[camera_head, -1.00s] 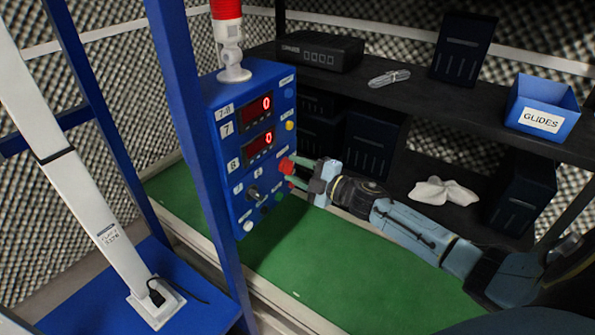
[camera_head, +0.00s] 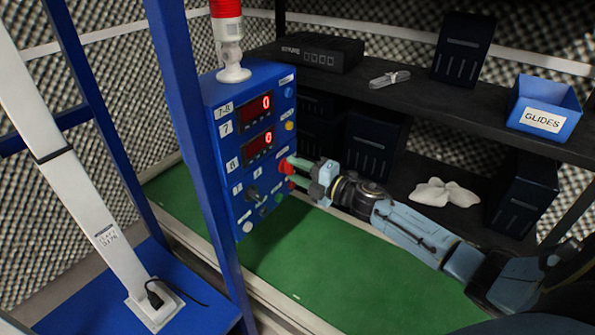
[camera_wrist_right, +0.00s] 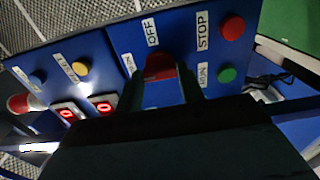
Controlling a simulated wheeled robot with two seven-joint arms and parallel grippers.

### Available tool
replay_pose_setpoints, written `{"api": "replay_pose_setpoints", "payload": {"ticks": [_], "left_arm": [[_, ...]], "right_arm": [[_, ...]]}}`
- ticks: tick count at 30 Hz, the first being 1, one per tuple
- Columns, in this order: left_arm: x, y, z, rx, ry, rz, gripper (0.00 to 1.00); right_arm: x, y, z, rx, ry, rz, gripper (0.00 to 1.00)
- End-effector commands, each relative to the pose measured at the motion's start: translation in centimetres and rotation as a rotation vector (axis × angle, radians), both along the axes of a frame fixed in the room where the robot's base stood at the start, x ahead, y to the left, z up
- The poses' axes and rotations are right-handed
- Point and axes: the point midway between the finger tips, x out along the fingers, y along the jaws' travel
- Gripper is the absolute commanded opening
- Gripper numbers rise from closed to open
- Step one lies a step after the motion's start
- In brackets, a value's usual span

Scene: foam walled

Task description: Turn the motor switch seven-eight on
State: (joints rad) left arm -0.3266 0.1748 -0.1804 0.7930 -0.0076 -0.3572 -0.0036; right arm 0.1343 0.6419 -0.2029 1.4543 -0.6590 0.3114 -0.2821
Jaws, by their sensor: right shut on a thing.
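The blue control box (camera_head: 239,199) stands behind the blue upright, with a label reading 7-8 and two red displays that show 0. My left gripper is not in view.
A red STOP button (camera_wrist_right: 232,28) and a green RUN button (camera_wrist_right: 227,74) sit close to the right finger. A red beacon (camera_head: 227,30) tops the box. Dark shelves with a blue GLIDES bin (camera_head: 562,97) stand at right. The green floor (camera_head: 330,265) is clear.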

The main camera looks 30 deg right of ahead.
Motion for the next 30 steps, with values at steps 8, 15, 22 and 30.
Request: {"api": "replay_pose_setpoints", "payload": {"ticks": [8, 15, 22, 30], "left_arm": [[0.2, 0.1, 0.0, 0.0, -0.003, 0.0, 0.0], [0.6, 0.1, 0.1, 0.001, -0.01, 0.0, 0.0], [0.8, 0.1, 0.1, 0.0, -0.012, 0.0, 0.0], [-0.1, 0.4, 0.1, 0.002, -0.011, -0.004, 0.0]], "right_arm": [[0.0, 0.0, -0.1, -0.005, 0.0, 0.0, 0.46], [0.0, 0.0, 0.0, -0.002, 0.0, 0.0, 0.6], [-0.4, -0.1, 0.0, -0.001, 0.001, 0.0, 0.6], [-4.0, -1.6, -0.1, -0.002, 0.005, 0.0, 0.6]]}}
